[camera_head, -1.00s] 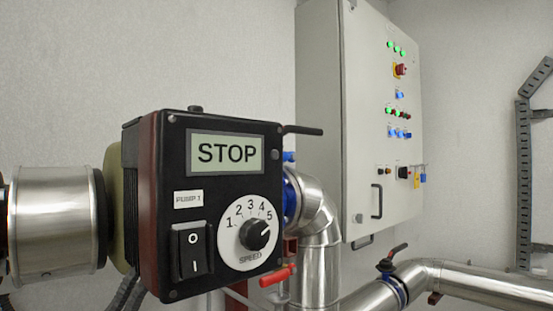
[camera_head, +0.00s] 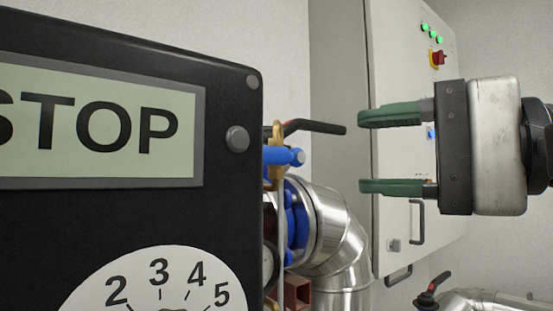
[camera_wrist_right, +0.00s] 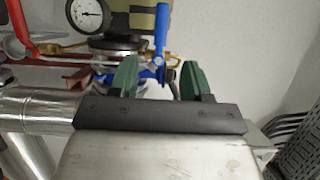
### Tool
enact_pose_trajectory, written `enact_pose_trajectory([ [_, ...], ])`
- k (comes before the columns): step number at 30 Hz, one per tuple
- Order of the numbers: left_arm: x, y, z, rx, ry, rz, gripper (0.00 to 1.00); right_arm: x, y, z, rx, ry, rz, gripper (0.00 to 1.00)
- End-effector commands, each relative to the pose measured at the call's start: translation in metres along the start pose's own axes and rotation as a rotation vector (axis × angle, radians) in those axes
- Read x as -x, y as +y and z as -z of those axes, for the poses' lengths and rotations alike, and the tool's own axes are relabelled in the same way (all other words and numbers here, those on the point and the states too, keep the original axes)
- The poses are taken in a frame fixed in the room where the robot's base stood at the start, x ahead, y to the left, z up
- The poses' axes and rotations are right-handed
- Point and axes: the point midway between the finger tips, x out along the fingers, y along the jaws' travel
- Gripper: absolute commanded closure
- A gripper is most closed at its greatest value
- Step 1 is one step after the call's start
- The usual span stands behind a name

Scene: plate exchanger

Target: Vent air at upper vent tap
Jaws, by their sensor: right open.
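A small brass tap (camera_head: 277,135) with a blue handle (camera_head: 283,156) shows just right of the black pump control box, partly hidden behind it. I cannot tell for sure that it is the upper vent tap. In the right wrist view, a blue lever (camera_wrist_right: 160,35) stands upright beyond the fingers, with brass pipework beside it. My right gripper (camera_head: 365,152) is open and empty, its green fingers pointing left towards the tap, with a gap between. It also shows in the right wrist view (camera_wrist_right: 159,68). My left gripper is not in view.
The pump control box (camera_head: 235,215) reads STOP and fills the left. A black lever (camera_head: 315,127) sticks out near the tap. Steel pipes (camera_head: 335,230) run below. A grey cabinet (camera_head: 385,60) stands behind. A round gauge (camera_wrist_right: 92,15) and a red lever (camera_wrist_right: 20,30) show in the wrist view.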

Motion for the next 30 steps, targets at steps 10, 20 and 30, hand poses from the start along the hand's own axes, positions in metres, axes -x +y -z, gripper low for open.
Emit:
enact_pose_trajectory([
  [10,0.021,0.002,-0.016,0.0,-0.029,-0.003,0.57,-0.052,-0.003,-0.003,-0.002,-0.005,-0.006,0.52],
  [20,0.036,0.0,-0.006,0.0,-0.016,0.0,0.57,-0.1,-0.002,-0.002,-0.003,-0.004,-0.002,0.52],
  [30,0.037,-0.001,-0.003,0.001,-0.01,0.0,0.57,-0.106,0.0,-0.002,-0.002,-0.003,-0.001,0.52],
])
